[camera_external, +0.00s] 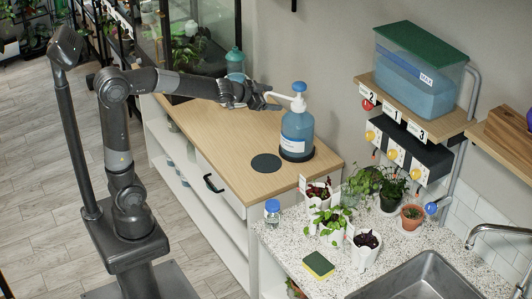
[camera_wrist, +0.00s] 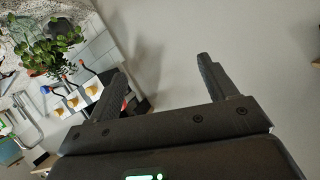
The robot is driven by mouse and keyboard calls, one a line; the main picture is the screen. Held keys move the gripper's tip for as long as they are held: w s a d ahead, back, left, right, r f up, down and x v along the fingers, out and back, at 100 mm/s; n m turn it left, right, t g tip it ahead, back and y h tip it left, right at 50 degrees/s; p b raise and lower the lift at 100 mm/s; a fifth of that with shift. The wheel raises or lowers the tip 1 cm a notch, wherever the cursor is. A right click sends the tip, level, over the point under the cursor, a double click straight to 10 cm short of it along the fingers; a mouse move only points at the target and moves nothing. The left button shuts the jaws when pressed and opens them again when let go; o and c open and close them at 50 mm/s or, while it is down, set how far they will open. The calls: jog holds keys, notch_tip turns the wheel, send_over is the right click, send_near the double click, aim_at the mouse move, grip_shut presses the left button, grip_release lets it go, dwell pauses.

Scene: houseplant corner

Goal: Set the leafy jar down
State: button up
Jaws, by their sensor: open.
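My gripper (camera_external: 268,98) is open and empty, held above the wooden cabinet top, next to the pump nozzle of a blue bottle (camera_external: 297,132). In the wrist view the two fingers of my gripper (camera_wrist: 160,70) are spread with only bare wall between them. No jar is in my grip. I cannot tell for sure which thing is the leafy jar. A leafy green plant in a white container (camera_external: 330,233) stands among the pots on the speckled counter. A leafy plant (camera_wrist: 48,42) also shows at upper left in the wrist view.
A dark round pad (camera_external: 266,163) on the cabinet top (camera_external: 225,135) is bare. The blue bottle stands on a dark base. A small blue-lidded jar (camera_external: 272,212), a sponge (camera_external: 318,265) and a sink (camera_external: 415,285) are on the counter. A blue tank (camera_external: 418,85) sits on a wall shelf.

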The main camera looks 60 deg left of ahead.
jog(key=s+a+n+g+y, duration=0.1)
jog(key=s+a, duration=0.1)
jog(key=s, duration=0.6)
jog(key=s+a+f+n+g+y, duration=0.1)
jog(key=s+a+n+g, duration=0.1)
jog(key=s, duration=0.6)
jog(key=shift+s+f, duration=0.15)
jog(key=shift+f, duration=0.1)
jog(key=shift+o, duration=0.3)
jog(key=s+d+f+g, duration=0.1)
jog(key=s+f+g, duration=0.1)
jog(key=s, duration=0.6)
jog(key=s+d+f+n+g+h, duration=0.1)
jog(key=s+f, duration=0.3)
jog(key=s, duration=0.5)
jog(key=shift+g, duration=0.7)
jog(key=shift+s+r, duration=0.1)
